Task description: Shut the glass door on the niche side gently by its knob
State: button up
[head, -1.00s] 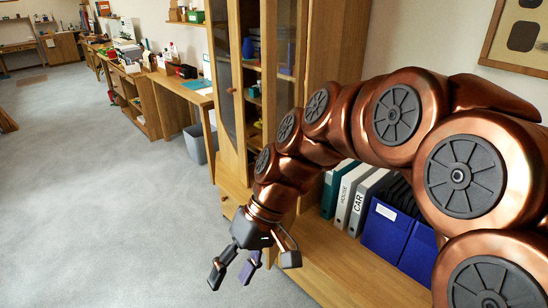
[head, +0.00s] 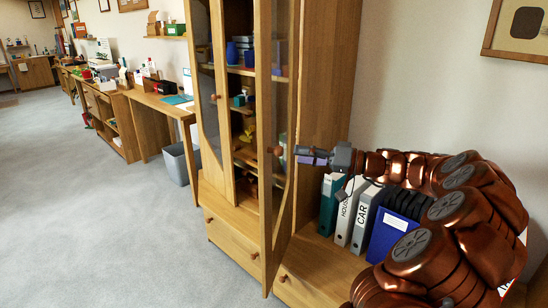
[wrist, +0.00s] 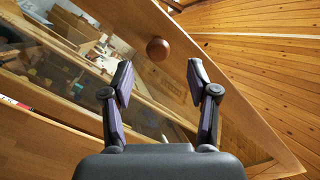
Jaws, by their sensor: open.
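The glass door (head: 287,90) on the niche side of the tall wooden cabinet stands open, swung out from the front. Its round wooden knob (head: 275,151) is on the door's free-edge frame; the wrist view shows this knob (wrist: 158,49) just ahead of the fingertips, roughly centred between them. My gripper (head: 303,156) is at knob height, close to the door's edge. In the wrist view my gripper (wrist: 160,85) is open and empty, its two fingers apart. I cannot tell whether a finger touches the door.
The cabinet's other glass door (head: 203,90) looks closed. Binders (head: 365,213) and a blue box file (head: 392,236) stand on the low niche shelf below my arm. Shelves behind the open door hold small items. A grey bin (head: 178,163) stands left; the carpet (head: 100,230) is clear.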

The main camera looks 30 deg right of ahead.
aim_at(278, 151)
jog(key=x, duration=0.7)
jog(key=shift+w, duration=0.3)
grip_shut()
dwell(0.4)
